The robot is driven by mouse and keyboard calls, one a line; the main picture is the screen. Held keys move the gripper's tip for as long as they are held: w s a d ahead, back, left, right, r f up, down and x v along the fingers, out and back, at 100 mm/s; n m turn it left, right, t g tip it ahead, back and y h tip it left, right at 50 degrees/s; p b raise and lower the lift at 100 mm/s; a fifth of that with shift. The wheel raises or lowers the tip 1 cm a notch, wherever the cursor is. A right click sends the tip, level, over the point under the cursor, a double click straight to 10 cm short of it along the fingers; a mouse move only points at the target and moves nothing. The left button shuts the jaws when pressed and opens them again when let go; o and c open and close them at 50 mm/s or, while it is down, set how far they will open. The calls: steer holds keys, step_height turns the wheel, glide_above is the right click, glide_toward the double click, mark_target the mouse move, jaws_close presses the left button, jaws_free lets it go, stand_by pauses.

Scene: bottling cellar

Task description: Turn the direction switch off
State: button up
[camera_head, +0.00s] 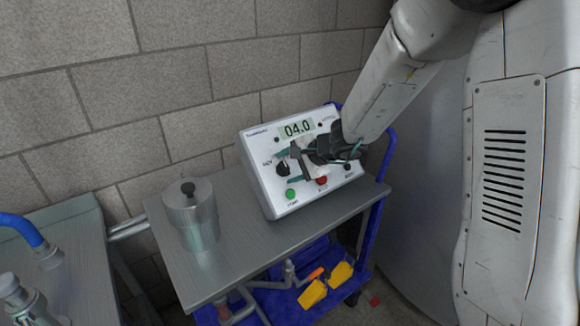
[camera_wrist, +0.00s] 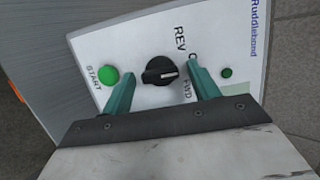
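The direction switch is a black rotary knob (camera_wrist: 160,71) on a white control box. In the wrist view it lies between the two green fingers of my gripper (camera_wrist: 162,90), with free space on both sides. The label "REV 0 FWD" runs beside it, partly hidden by a finger. The knob's pale mark points toward the label; its exact setting is hard to tell. In the head view, the knob (camera_head: 283,168) sits at the left of the control box (camera_head: 258,150), and my gripper (camera_head: 283,155) is open in front of the panel.
A green START button (camera_wrist: 108,76) is close to one finger. A red button (camera_head: 321,180) and more black knobs are on the panel. A metal canister (camera_head: 190,215) stands left on the steel cart top (camera_head: 240,255). A block wall is behind.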

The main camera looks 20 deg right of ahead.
steer(key=v, duration=0.7)
steer(key=shift+s+d+r, duration=0.2)
steer(key=shift+d+r, duration=0.05)
stand_by(0.4)
